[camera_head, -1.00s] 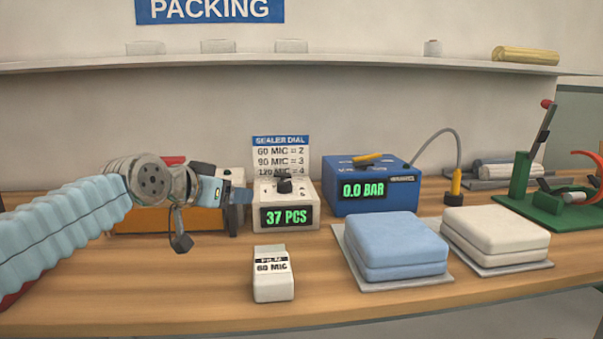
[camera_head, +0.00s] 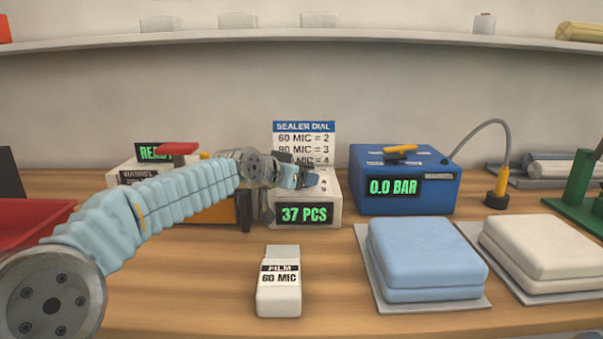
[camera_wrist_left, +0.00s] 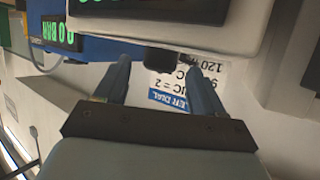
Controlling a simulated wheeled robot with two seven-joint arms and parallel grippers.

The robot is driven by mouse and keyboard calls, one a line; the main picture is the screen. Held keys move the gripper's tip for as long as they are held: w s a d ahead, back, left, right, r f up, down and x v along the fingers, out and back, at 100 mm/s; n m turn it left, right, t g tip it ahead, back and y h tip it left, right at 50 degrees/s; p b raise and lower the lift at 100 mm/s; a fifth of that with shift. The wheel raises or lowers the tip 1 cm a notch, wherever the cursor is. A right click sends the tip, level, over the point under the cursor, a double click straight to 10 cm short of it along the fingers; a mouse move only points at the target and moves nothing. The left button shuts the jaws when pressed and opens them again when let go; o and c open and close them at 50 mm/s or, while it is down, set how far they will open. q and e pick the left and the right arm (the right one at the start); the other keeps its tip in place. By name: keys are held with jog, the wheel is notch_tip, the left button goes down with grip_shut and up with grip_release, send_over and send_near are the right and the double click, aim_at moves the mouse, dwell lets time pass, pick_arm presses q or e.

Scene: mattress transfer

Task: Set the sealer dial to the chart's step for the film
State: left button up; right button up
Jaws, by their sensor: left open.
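The chart (camera_head: 304,146) is headed SEALER DIAL and reads 60 MIC = 2, 90 MIC = 3, with a last line ending in 4. The film pack (camera_head: 279,285) on the bench reads FILM 60 MIC. A white box (camera_head: 332,208) in front of the chart shows 37 PCS. My left gripper (camera_head: 302,178) is over this box and hides part of its top. In the left wrist view its open fingers (camera_wrist_left: 160,64) are either side of a black knob (camera_wrist_left: 163,57) on the white box; contact cannot be told. My right gripper is not in view.
A blue box (camera_head: 408,195) reading 0.0 BAR stands right of the white box. A READY display (camera_head: 154,152) is at the left, partly behind my arm. Blue pads (camera_head: 425,255) and white pads (camera_head: 545,250) lie at right. A red tray (camera_head: 35,220) is at far left.

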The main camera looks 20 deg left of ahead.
pick_arm(q)
jog(key=shift+x, duration=1.15)
